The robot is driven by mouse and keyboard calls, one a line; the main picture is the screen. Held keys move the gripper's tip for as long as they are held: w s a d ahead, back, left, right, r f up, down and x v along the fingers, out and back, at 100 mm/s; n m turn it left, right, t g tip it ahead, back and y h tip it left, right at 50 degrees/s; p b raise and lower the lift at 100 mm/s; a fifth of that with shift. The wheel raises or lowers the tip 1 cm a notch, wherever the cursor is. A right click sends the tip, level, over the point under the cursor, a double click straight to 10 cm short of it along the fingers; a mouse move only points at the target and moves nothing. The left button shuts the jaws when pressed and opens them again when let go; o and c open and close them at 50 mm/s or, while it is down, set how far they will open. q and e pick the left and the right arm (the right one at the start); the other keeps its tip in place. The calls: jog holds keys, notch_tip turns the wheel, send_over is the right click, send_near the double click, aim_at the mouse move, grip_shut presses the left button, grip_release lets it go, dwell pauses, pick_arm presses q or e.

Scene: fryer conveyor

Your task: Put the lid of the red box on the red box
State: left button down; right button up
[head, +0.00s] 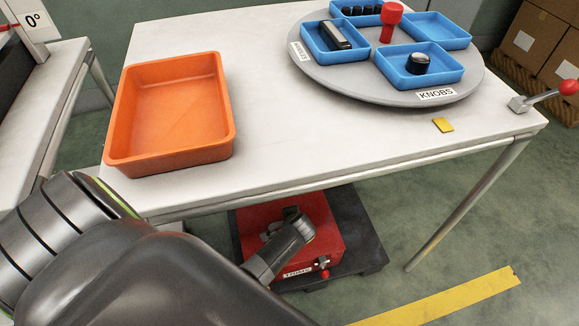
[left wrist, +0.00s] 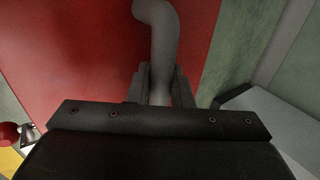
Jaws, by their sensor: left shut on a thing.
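The red box (head: 333,250) sits low under the table on a dark base, with a label and a small red-knobbed fitting on its front. A flat red top, which I take as the lid (left wrist: 75,60), fills much of the left wrist view. A grey curved handle (left wrist: 157,25) stands on it. My left gripper (left wrist: 160,88) is shut on this handle; in the head view it (head: 292,218) is over the red top. My arm hides part of the box, and I cannot tell whether the lid touches the box. My right gripper is not in view.
The white table (head: 290,130) overhangs the red box at the back, with a table leg (head: 465,205) to the right. On it are an orange tray (head: 112,150) and a grey turntable (head: 350,85) with blue bins. Green floor is open at right.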

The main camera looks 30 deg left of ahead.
pick_arm(q)
jog(key=c, duration=0.9)
grip_release()
jog(key=shift+s, duration=0.1)
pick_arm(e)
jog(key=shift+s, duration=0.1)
pick_arm(q)
jog(key=shift+f, duration=0.1)
jog(key=shift+r+p, duration=1.45)
jog(key=shift+p, duration=0.05)
jog(key=shift+r+p, duration=0.8)
jog(key=shift+p, duration=0.1)
jog(key=shift+r+p, duration=1.4)
jog(key=shift+p, duration=0.1)
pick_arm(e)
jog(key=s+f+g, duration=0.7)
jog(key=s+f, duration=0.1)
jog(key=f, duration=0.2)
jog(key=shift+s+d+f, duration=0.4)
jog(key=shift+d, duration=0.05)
